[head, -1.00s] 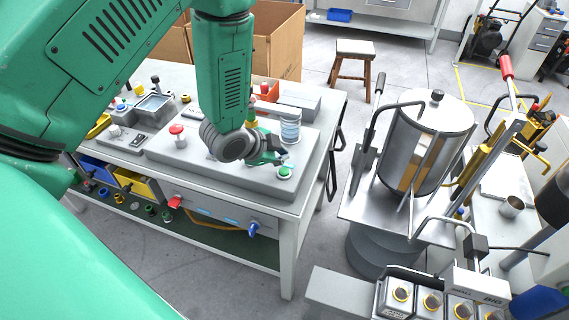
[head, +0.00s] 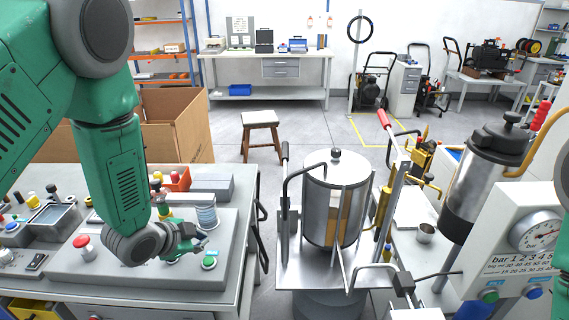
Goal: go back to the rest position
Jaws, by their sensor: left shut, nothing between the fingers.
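My left arm comes in from the left, and my left gripper (head: 192,247) is over the grey control panel (head: 135,275) on the left bench. The gripper is shut and empty. Its fingertips are close to a green button (head: 209,262) near the panel's right end; I cannot tell whether they touch it. A red mushroom button (head: 82,243) stands on the panel to the left of the gripper. A ribbed clear cylinder (head: 206,212) stands just behind the gripper. My right gripper is not in view.
A metal washer tank (head: 337,205) on a plate stands right of the bench, with levers rising around it. A pressure gauge (head: 535,235) is at the right. A cardboard box (head: 180,125) is behind the bench. Open floor with a stool (head: 262,130) lies beyond.

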